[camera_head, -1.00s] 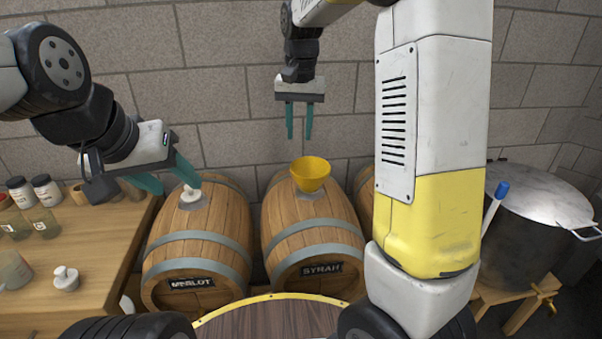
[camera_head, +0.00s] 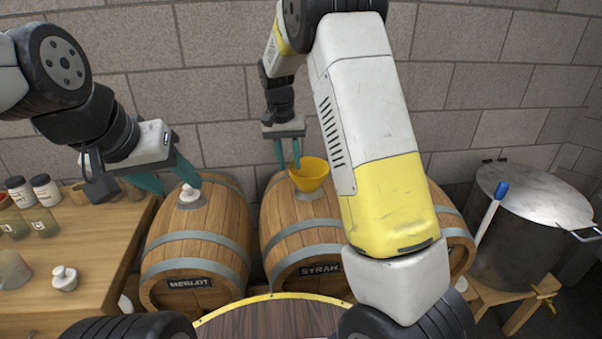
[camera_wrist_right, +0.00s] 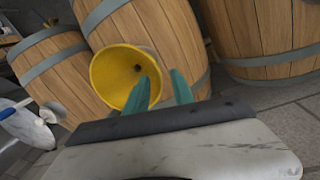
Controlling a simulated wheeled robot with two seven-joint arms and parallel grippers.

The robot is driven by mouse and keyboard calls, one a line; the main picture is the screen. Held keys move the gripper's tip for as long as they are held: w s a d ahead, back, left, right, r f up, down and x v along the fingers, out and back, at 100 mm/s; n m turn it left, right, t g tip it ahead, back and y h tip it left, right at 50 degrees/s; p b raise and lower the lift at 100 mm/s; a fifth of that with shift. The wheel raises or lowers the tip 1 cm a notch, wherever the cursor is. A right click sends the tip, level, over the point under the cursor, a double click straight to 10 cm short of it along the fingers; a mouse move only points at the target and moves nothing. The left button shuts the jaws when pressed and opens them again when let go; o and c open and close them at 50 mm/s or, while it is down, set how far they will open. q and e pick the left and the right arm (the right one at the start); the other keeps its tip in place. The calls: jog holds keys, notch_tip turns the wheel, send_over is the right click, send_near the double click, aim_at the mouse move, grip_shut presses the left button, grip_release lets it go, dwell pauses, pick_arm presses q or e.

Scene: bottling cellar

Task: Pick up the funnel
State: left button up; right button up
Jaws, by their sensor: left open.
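The yellow funnel (camera_head: 312,174) sits upright, wide mouth up, in the top of the barrel labelled SYRAH (camera_head: 294,235). It also shows in the right wrist view (camera_wrist_right: 112,76), its dark hole visible. My right gripper (camera_head: 288,162) is open, fingers pointing down at the funnel's left rim. In the right wrist view one finger overlaps the funnel's bowl and the other stands outside its edge; whether they touch it I cannot tell. My left gripper (camera_head: 177,187) is open and empty above the left barrel.
The left barrel (camera_head: 195,243) has a white stopper (camera_head: 189,195) on top. A wooden bench (camera_head: 105,235) at the left holds jars, glasses and another white stopper (camera_head: 64,278). A large lidded pot (camera_head: 520,240) stands at the right. My right arm partly hides a third barrel (camera_head: 452,230).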

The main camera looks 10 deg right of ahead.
jog(key=shift+f, duration=0.1)
jog(key=shift+c, duration=0.2)
grip_shut()
dwell(1.2)
